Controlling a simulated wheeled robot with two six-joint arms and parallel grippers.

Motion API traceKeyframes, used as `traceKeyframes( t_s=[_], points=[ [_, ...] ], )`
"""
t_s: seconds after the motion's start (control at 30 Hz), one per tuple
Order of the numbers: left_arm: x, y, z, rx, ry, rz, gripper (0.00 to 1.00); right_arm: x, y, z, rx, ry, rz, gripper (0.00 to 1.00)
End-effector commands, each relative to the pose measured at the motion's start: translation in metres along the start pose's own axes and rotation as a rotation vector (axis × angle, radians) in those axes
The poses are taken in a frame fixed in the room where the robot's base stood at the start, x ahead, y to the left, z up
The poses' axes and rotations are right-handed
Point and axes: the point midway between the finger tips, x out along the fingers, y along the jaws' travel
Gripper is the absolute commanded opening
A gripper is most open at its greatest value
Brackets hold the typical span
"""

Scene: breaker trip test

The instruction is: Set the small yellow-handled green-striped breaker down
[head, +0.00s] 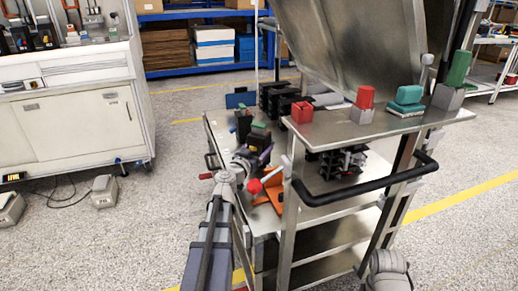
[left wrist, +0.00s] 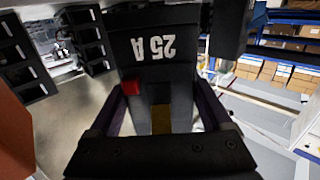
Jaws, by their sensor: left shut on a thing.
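A dark breaker with a green top (head: 260,136) is held in my left gripper (head: 248,160) over the left side of the metal cart (head: 222,126). In the left wrist view the same breaker (left wrist: 160,75) shows an upside-down 25A marking, a red button and a yellow handle between the two fingers. The left gripper (left wrist: 158,118) is shut on it. Whether its underside touches the cart top is hidden. Another dark, green-topped block (head: 243,123) stands just behind it. My right gripper is out of view; only part of the right arm shows at the lower right.
Black slotted racks (head: 284,102) stand behind the breaker. A raised shelf (head: 330,128) carries red, teal and green blocks. A black handle bar (head: 365,184) runs along the cart's near side. An orange piece (head: 273,190) and a red ball knob (head: 254,186) lie close to my left wrist.

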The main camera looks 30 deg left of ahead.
Motion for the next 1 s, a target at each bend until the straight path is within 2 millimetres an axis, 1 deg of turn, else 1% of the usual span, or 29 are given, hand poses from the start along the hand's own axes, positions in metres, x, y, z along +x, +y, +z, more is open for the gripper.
traceKeyframes(
  t_s=[0.03, 0.2, 0.3, 0.33, 0.47, 0.77, 0.87, 1.0],
  points=[
    [-0.001, 0.001, 0.004, 0.000, -0.001, 0.001, 0.00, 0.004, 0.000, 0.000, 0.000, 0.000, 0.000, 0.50],
    [-0.001, 0.001, 0.009, 0.001, -0.002, 0.002, 0.00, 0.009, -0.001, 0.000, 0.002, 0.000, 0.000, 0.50],
    [-0.002, 0.002, 0.009, 0.001, -0.002, 0.003, 0.00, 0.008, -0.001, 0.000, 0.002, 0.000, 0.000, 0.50],
    [-0.002, 0.002, 0.009, 0.003, -0.003, 0.003, 0.84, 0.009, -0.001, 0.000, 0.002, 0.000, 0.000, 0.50],
    [-0.003, 0.003, 0.010, 0.004, -0.004, 0.004, 0.99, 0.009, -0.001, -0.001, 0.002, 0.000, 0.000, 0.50],
    [-0.004, 0.004, 0.011, 0.002, -0.004, 0.005, 1.00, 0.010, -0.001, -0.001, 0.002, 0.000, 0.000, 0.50],
    [-0.005, 0.004, 0.008, 0.001, -0.004, 0.006, 1.00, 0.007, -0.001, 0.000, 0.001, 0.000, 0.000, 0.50],
    [-0.005, 0.004, -0.002, 0.000, -0.003, 0.006, 1.00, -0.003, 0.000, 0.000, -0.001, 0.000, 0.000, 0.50]
  ],
)
